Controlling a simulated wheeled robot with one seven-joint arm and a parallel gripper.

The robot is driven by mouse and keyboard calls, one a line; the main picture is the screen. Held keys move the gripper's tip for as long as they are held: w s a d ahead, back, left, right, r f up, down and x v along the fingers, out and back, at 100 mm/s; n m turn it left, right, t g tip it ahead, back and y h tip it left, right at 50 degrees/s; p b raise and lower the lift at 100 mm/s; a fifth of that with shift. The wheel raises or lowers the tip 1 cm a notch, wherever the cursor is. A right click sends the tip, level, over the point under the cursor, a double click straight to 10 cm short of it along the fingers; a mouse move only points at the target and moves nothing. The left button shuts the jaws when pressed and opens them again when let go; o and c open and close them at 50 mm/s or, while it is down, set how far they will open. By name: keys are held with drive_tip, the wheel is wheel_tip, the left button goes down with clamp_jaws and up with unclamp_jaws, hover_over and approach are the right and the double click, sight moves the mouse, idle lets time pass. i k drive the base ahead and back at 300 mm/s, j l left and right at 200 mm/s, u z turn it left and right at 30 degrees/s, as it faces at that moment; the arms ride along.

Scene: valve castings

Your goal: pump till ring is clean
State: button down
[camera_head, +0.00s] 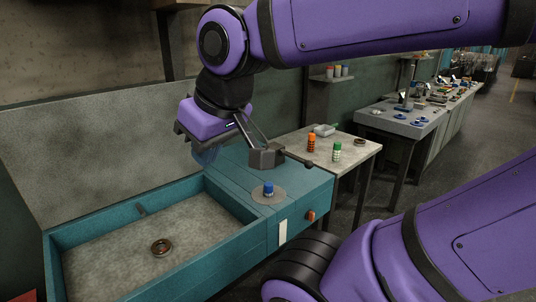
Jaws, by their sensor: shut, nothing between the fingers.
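A dark ring (161,247) lies flat in the teal-walled basin (125,215), on its grey floor. A reddish patch shows at the ring; it is too small to tell whether this is dirt. A grey block (265,157) with a rod ending in a dark knob (308,165) stands at the back of the teal bench; it looks like a pump lever. My gripper (204,156) is shut and empty, pointing down above the basin's back edge, left of the block and apart from the ring. Its fingertips show poorly.
A blue-capped bottle (268,188) stands on a round grey pad on the teal bench. An orange bottle (311,143) and a green bottle (336,152) stand on the side table (355,148).

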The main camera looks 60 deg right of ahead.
sight(308, 164)
drive_tip(key=z, duration=1.65)
